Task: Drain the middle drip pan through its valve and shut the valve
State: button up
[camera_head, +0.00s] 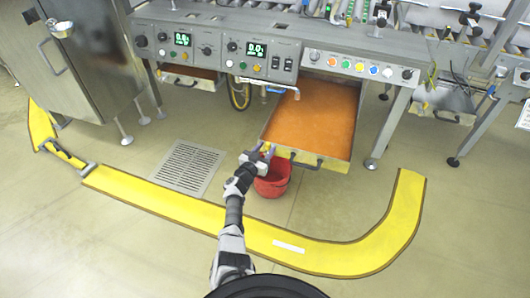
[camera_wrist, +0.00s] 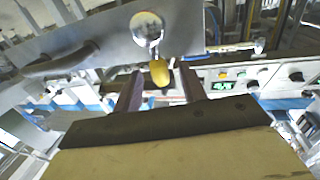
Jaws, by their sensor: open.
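The middle drip pan (camera_head: 312,120) is pulled out from under the machine, and its inside shows orange. Its front wall (camera_wrist: 95,50) fills the upper left of the wrist view. The valve shows there as a round metal fitting (camera_wrist: 146,27) with a yellow handle (camera_wrist: 160,73) hanging below it. My gripper (camera_head: 262,150) is at the pan's front left corner. In the wrist view my gripper (camera_wrist: 158,88) is open, with the yellow handle between or just beyond its fingertips; contact is unclear. A red bucket (camera_head: 273,182) stands on the floor below that corner.
A dark pull handle (camera_wrist: 62,63) is on the pan front. The control panel (camera_head: 360,67) spans above the pan. A floor grate (camera_head: 187,167) lies left of the bucket. Yellow floor marking (camera_head: 160,207) curves around the area. A steel cabinet (camera_head: 85,60) stands at left. Floor to the right is clear.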

grip_shut()
jog(key=shift+a, duration=0.1)
dwell(0.5)
jog(key=n, duration=0.2)
jog(key=a+n+b, duration=0.1)
jog(key=n, duration=0.1)
jog(key=a+f+n+t, duration=0.1)
jog(key=shift+w+f+n+b, duration=0.1)
jog(key=shift+w+n+b, duration=0.2)
jog(key=shift+w+n, duration=0.1)
jog(key=n, duration=0.2)
jog(key=a+f+n+b, duration=0.1)
jog(key=n, duration=0.1)
jog(key=n+t+b, duration=0.1)
jog(key=n, duration=0.1)
jog(key=shift+w+a+f, duration=0.2)
jog(key=shift+a+f, duration=0.05)
jog(key=shift+a, duration=0.05)
jog(key=shift+y, duration=0.4)
